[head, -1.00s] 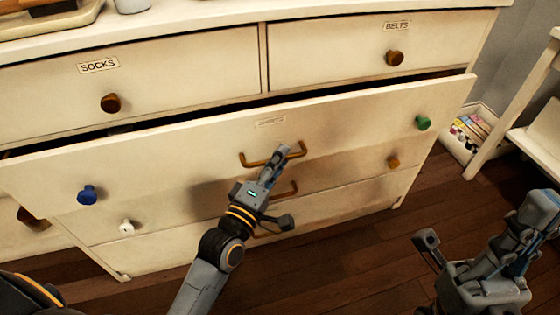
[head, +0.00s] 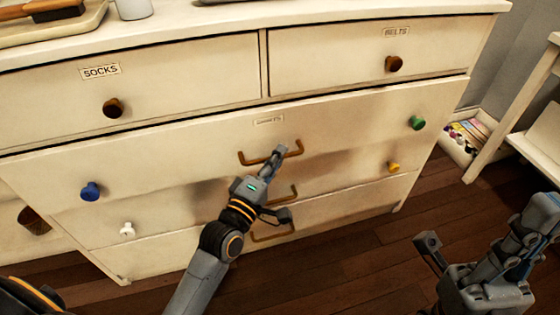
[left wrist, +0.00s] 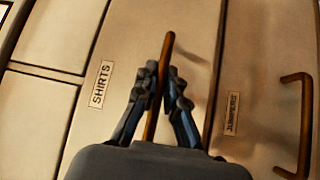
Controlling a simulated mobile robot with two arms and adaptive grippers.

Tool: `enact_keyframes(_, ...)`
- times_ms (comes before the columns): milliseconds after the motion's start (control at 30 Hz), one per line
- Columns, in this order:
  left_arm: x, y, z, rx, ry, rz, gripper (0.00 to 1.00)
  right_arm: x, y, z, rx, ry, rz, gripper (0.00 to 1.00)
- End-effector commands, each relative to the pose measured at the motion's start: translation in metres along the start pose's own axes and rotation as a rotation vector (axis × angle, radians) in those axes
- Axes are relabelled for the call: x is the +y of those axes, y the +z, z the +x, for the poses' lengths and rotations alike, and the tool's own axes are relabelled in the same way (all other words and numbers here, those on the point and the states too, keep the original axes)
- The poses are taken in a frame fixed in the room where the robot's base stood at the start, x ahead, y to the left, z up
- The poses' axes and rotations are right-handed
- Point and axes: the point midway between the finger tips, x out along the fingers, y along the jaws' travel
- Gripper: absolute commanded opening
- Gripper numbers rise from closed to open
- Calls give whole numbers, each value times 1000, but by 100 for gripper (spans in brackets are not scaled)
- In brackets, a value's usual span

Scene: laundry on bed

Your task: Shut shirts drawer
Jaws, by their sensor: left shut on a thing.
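The shirts drawer (head: 340,130) is the wide cream drawer below the two small top drawers, with a blue knob (head: 91,191) and a green knob (head: 417,123). Its front looks flush or nearly flush, with only a thin dark line along its top edge. My left gripper (head: 279,153) is shut on the drawer's brown bar handle (head: 252,160). In the left wrist view, the fingers (left wrist: 163,84) pinch the handle (left wrist: 167,50) beside the SHIRTS label (left wrist: 102,84). My right gripper (head: 482,228) is open and empty at the lower right, apart from the dresser.
The SOCKS drawer (head: 170,75) and BELTS drawer (head: 350,58) above are shut. The jumpers drawer (left wrist: 252,70) lies below. A tray with a brush stands on the dresser top. A box of colourful items (head: 463,136) sits on the floor at right; wooden floor (head: 370,262) is clear in front.

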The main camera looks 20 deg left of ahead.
Motion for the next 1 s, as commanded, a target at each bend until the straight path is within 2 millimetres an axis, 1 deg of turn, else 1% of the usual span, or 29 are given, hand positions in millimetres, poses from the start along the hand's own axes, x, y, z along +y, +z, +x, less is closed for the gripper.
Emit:
enact_keyframes(33, 0, -7, 8, 0, -2, 5, 0, 0, -1, 2, -6, 3, 0, 0)
enact_keyframes(133, -3, -15, 14, 1, -3, 3, 0, 0, -1, 1, -16, 7, 1, 0)
enact_keyframes(433, -4, -18, 16, 5, -1, 2, 0, 0, 2, -4, -31, 10, 1, 0)
enact_keyframes(467, -4, -18, 16, 6, -1, 2, 14, 0, 2, -4, -31, 10, 1, 0)
enact_keyframes(500, -4, -18, 16, 5, -1, 2, 22, 0, 2, -4, -31, 10, 1, 0)
enact_keyframes(567, -4, -18, 16, 5, -1, 2, 34, 0, 2, -4, -31, 9, 1, 0)
enact_keyframes(867, -4, -17, 15, 3, -2, 1, 34, 0, -1, 0, -13, 3, 1, 0)
enact_keyframes(1000, -4, -17, 8, 2, -3, 1, 34, 0, -1, 0, -13, 3, 1, 0)
